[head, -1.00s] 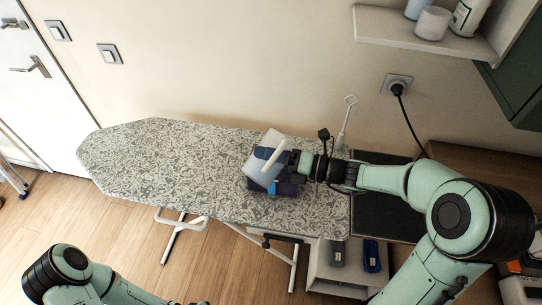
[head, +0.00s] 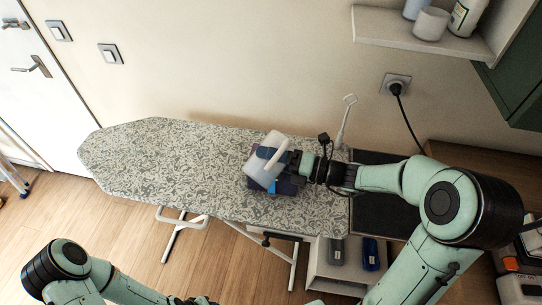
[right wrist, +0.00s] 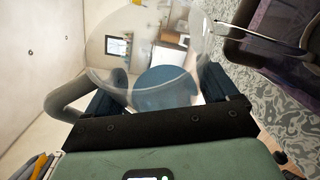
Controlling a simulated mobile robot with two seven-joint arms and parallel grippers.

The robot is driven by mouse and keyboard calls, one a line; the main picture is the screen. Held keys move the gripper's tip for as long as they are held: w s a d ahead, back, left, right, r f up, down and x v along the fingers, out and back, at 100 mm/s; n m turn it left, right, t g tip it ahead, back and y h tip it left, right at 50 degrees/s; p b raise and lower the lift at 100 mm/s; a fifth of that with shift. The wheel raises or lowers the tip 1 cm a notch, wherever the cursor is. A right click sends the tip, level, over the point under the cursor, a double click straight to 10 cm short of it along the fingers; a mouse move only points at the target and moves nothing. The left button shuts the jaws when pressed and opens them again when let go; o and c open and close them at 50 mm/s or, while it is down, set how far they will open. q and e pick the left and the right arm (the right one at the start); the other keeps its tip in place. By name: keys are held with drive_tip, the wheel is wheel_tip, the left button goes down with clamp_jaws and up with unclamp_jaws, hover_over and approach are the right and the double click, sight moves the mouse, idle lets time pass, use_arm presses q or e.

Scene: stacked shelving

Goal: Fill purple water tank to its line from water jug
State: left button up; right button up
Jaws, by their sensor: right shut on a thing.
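The water jug (head: 256,170) is a pale translucent vessel with a light handle and blue water inside. My right gripper (head: 291,163) is shut on it and holds it tilted over the ironing board. In the right wrist view the clear jug (right wrist: 140,45) fills the space between the fingers, with blue water low in it. The purple water tank (head: 287,187) is a dark box on the board, partly hidden beneath the jug. Its dark purple side (right wrist: 265,42) shows at upper right in the wrist view. I cannot see its fill line or level. My left gripper is out of frame.
The patterned ironing board (head: 160,160) is clear to the left. A wall shelf (head: 425,38) with bottles hangs at upper right. A black cord runs from the wall socket (head: 396,85) behind my right arm. A lower shelf (head: 318,268) holds two dark items.

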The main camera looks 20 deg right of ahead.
drive_tip(key=shift+w, duration=0.3)
drive_tip(key=shift+s, duration=0.1)
